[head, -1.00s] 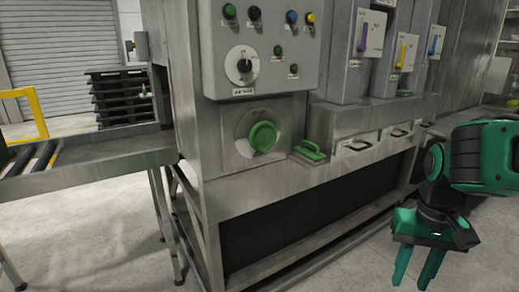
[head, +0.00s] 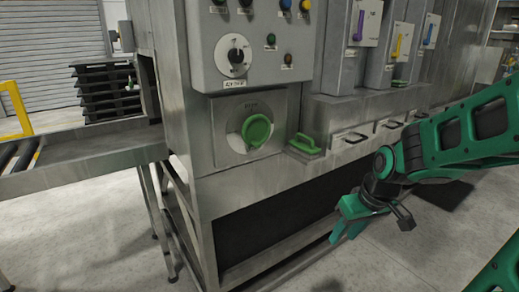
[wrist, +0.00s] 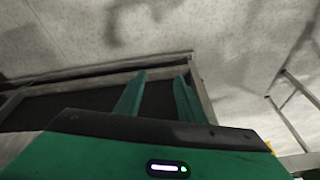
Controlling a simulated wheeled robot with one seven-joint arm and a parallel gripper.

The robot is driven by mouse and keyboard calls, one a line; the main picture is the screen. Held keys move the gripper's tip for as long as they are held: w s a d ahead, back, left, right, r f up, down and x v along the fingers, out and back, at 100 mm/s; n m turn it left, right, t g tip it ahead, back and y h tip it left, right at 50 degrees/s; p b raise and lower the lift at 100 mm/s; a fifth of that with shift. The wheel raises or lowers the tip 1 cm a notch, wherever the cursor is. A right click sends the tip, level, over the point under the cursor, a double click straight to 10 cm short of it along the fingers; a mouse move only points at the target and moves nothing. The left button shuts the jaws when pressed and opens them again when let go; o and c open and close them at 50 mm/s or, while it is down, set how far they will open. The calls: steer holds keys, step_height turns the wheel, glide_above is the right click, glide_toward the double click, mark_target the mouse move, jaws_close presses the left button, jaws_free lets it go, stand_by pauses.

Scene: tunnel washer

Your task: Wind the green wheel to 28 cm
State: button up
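The green wheel (head: 257,130) is a round green knob on a grey dial plate (head: 226,143), low on the front of the steel washer, under the control box. The scale marks around it are too small to read. My gripper (head: 345,232) is below and to the right of the wheel in the head view, well apart from it, in front of the machine's lower frame. Its two green fingers point down and are spread apart with nothing between them. The wrist view also shows the open fingers (wrist: 160,88); the wheel is not in that view.
A green handle (head: 305,144) sits on the ledge just right of the wheel. The control box (head: 262,45) with a black selector knob (head: 236,56) overhangs above. A roller conveyor (head: 95,156) adjoins at left.

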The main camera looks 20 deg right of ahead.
steer(key=w+a+f+n+t+y, duration=0.2)
steer(key=w+a+n, duration=0.1)
steer(key=w+a, duration=0.45)
steer(key=m+t+y, duration=0.2)
steer(key=t+y, duration=0.1)
steer(key=t, duration=0.9)
glide_toward(258, 131)
steer(key=w+a+f, duration=0.3)
steer(key=w, duration=0.2)
steer(key=shift+a+f, duration=0.3)
jaws_close()
